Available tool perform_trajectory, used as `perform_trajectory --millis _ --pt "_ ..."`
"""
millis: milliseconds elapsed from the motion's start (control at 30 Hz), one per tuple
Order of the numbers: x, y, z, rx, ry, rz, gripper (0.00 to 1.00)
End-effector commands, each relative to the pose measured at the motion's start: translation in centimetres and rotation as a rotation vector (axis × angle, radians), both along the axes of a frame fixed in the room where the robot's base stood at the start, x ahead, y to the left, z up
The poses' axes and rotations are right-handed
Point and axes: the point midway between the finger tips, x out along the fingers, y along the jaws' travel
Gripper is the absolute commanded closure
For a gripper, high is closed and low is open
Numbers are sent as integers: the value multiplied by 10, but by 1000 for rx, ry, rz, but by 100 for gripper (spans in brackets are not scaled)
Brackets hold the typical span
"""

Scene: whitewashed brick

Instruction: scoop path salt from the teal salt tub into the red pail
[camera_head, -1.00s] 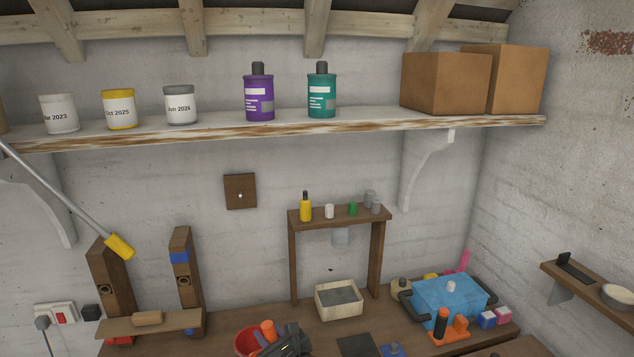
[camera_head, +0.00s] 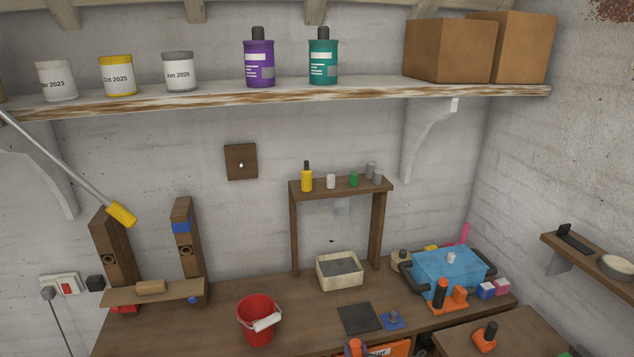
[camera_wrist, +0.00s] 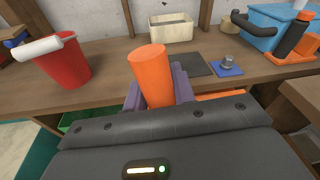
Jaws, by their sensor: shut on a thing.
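My gripper (camera_wrist: 157,95) is shut on an orange cylindrical handle (camera_wrist: 148,68) in the wrist view. The handle stands up between the fingers; whatever is at its other end is hidden. The red pail (camera_head: 258,325) stands on the bench with a white grip on its bail. It also shows in the wrist view (camera_wrist: 70,72), left of my gripper and apart from it. A teal surface (camera_wrist: 25,155) shows at the lower left of the wrist view; I cannot tell if it is the salt tub.
A cream box (camera_head: 322,272) of grey stuff, a dark mat (camera_head: 362,319) and a blue piece (camera_head: 393,320) lie on the bench right of the pail. A blue container (camera_head: 450,275) stands farther right. An orange crate (camera_head: 388,349) is below the bench front.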

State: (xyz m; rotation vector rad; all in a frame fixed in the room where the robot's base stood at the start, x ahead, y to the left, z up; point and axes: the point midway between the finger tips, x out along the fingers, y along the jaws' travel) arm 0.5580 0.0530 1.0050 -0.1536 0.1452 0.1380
Motion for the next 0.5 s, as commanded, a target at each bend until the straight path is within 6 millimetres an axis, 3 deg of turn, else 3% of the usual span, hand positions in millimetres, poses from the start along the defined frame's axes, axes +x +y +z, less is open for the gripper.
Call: perform_trajectory --millis 33,100,200,500 --pt "-7 -19 -12 -8 2 -42 100" --pt "-14 -36 -21 -13 -1 -83 100" --pt "-21 -50 -28 -17 -4 -118 100" --pt "-23 -53 -29 -18 -7 -125 100"
